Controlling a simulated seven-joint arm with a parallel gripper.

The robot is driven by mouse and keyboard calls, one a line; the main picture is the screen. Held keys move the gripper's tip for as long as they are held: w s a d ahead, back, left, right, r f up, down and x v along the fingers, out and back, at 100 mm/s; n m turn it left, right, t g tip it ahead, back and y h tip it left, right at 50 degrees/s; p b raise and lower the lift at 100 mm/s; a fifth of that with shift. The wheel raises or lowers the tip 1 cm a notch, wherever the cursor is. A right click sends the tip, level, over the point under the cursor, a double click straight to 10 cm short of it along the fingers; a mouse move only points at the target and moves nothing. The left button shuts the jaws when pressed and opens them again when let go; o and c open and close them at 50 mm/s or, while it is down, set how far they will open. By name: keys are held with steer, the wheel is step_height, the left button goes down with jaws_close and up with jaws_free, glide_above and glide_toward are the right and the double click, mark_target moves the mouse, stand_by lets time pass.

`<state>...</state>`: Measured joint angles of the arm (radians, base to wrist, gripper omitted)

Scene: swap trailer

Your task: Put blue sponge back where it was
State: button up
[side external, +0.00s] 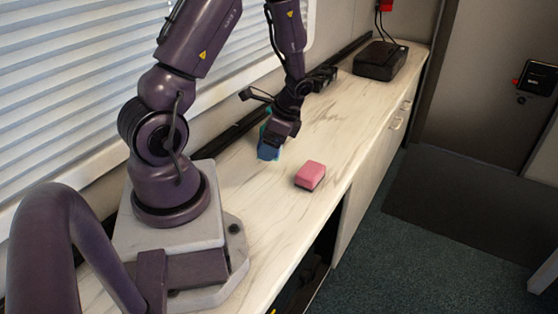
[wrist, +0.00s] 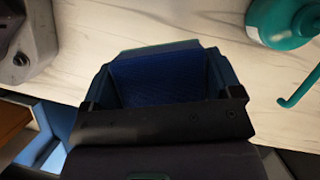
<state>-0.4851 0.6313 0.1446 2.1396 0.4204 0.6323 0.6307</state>
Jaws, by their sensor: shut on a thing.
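My gripper (side external: 276,140) is low over the counter, beside the pink sponge and to its left in the side external view. It is shut on the blue sponge (side external: 267,152). In the wrist view the blue sponge (wrist: 160,82) fills the space between the two fingers, with a teal edge along its far side. The pink sponge (side external: 310,173) lies on the counter with a darker underside. It does not show in the wrist view. I cannot tell whether the blue sponge touches the counter.
A teal bottle (wrist: 280,18) with a hooked spout stands near my gripper in the wrist view; in the side external view it is mostly hidden. A black box (side external: 380,60) sits at the counter's far end. The pale counter (side external: 335,125) is clear between the box and pink sponge.

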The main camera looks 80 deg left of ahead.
glide_above(274, 168)
steer(key=w, duration=0.1)
steer(key=f, duration=0.3)
steer(key=d+f, duration=0.1)
steer(key=f, duration=0.1)
steer(key=shift+w, duration=0.1)
steer(key=shift+a+f, duration=0.15)
steer(key=shift+f, duration=1.5)
steer(key=shift+f, duration=0.1)
steer(key=o, duration=0.7)
